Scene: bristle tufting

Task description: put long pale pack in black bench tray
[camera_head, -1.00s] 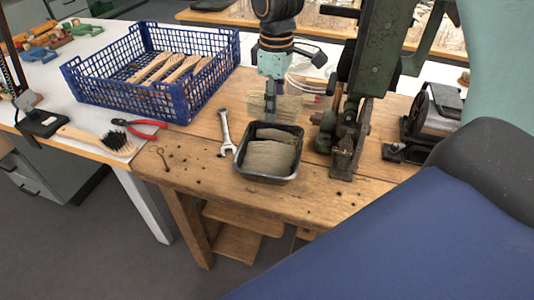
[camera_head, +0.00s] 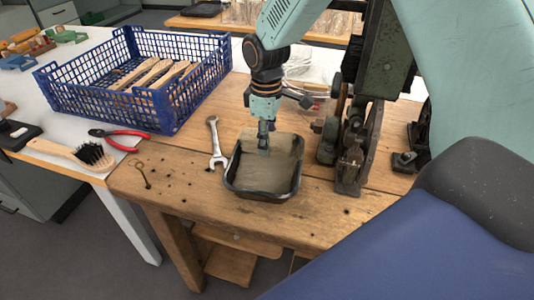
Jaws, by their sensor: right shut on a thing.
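The black bench tray (camera_head: 262,194) stands on the wooden bench near its front edge and has grey-brown packed material (camera_head: 262,172) in it. My right gripper (camera_head: 263,146) points down over the back part of the tray. It is shut on the long pale pack (camera_head: 284,145), which lies across the back of the tray opening and hides the back rim. I cannot tell whether the pack touches the tray or what is in it. My left gripper is not in view.
A wrench (camera_head: 216,145) lies just left of the tray. A dark green machine (camera_head: 352,155) stands close to its right. A blue crate (camera_head: 140,85) holds wooden brush blocks. Red pliers (camera_head: 120,138) and a brush (camera_head: 75,154) lie on the white table at left.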

